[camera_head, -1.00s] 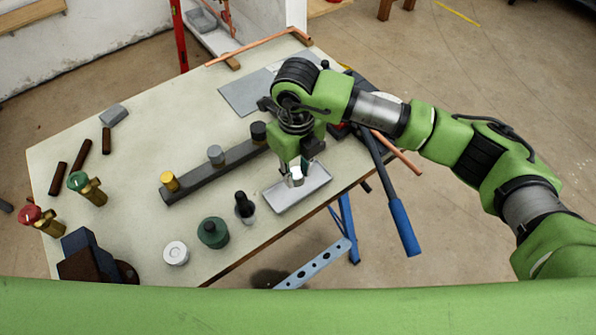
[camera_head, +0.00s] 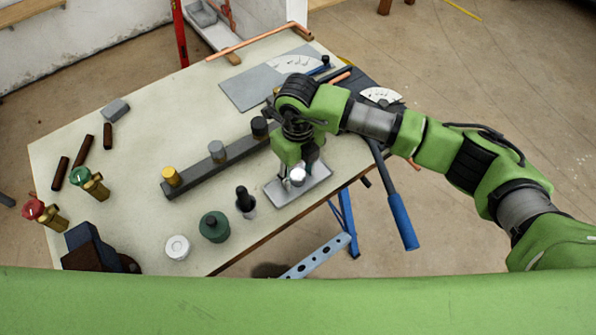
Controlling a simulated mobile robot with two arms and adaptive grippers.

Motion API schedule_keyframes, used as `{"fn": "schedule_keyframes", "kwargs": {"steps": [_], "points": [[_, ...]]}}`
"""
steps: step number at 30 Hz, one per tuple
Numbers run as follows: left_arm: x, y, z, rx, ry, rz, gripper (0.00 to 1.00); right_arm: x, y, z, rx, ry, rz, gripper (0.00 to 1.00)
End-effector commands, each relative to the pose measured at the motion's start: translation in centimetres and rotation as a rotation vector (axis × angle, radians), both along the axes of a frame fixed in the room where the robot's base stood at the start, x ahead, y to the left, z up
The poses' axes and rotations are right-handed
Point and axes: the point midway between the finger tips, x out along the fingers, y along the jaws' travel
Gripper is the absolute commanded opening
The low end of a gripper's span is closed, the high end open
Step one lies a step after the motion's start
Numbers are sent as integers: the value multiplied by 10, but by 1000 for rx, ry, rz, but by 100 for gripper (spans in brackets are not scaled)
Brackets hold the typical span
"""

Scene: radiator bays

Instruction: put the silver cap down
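The silver cap (camera_head: 297,177) is at the fingertips of my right gripper (camera_head: 298,169), over the small light-grey tray (camera_head: 287,198) at the table's front right edge. The fingers come down from above on both sides of the cap and look closed on it. The cap's underside is hidden, so I cannot tell whether it touches the tray floor. My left gripper is not in view.
Left of the tray, a dark bar (camera_head: 200,177) carries yellow, grey and black caps. A black-topped piece (camera_head: 245,200), a green round piece (camera_head: 214,227) and a white ring (camera_head: 177,247) stand along the front edge. A blue-handled tool (camera_head: 402,220) overhangs the right edge.

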Motion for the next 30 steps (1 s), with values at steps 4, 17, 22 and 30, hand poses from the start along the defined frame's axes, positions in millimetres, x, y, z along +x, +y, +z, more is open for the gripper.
{"fn": "schedule_keyframes", "kwargs": {"steps": [4, 17, 22, 30], "points": [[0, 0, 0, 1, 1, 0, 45, 0, 0, 0, 0, 0, -1, 42], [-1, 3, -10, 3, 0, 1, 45, 2, 1, 45, 3, -7, 1, 42], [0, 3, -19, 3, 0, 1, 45, 2, 0, 82, 2, -5, 0, 42], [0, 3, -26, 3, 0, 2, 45, 0, 0, 118, 0, -1, 0, 42]]}}
